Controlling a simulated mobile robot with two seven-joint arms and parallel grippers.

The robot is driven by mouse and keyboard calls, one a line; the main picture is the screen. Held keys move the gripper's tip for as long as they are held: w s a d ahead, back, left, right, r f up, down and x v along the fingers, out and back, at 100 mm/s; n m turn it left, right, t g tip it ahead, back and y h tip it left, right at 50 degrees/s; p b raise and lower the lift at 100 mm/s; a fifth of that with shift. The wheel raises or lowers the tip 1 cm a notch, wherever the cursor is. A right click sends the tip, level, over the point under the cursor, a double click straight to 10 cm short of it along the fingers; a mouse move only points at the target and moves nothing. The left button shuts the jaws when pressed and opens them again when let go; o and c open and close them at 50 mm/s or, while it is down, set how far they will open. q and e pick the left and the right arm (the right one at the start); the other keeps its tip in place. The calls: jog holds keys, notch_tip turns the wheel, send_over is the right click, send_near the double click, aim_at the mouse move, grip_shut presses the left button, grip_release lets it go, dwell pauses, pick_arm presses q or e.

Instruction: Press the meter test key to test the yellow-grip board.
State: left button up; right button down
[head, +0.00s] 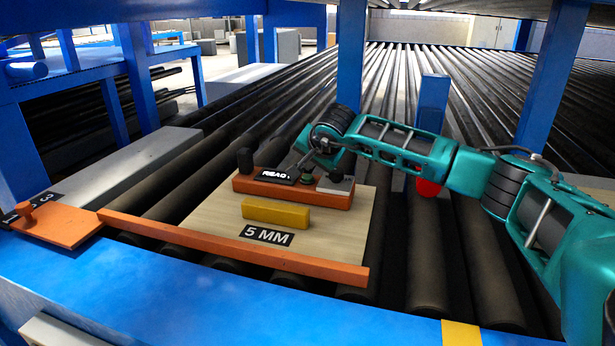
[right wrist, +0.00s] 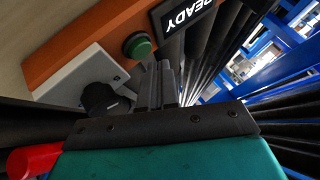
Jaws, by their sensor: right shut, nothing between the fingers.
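The yellow-grip board is a pale wood sheet (head: 200,222) with a yellow grip bar (head: 275,213) and a "5 MM" label, lying on the rollers. The orange meter (head: 290,194) sits on it behind the yellow bar. Its display (head: 276,175) reads "READY" in the right wrist view (right wrist: 190,24). The round green test key (right wrist: 137,46) is beside the display; it also shows in the head view (head: 305,180). My right gripper (right wrist: 166,72) is shut and empty, its fingertips close to the key. Contact cannot be told. My left gripper is not in view.
An orange fence bar (head: 230,247) runs along the board's front edge. A grey block (right wrist: 78,76) and a black knob (right wrist: 100,99) are at the meter's end. A red part (head: 428,187) is below a blue post (head: 432,105). Rollers (head: 300,90) stretch behind.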

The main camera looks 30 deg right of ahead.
aim_at(310, 178)
dwell(0.8)
jog(key=shift+f+b, duration=0.35)
jog(key=shift+f, duration=0.1)
jog(key=shift+f+b, duration=0.3)
jog(key=shift+f, duration=0.1)
dwell(0.5)
dwell(0.3)
jog(key=shift+r+p, duration=0.6)
jog(key=shift+r, duration=0.25)
jog(key=shift+r+p, duration=1.85)
jog(key=shift+r, duration=0.7)
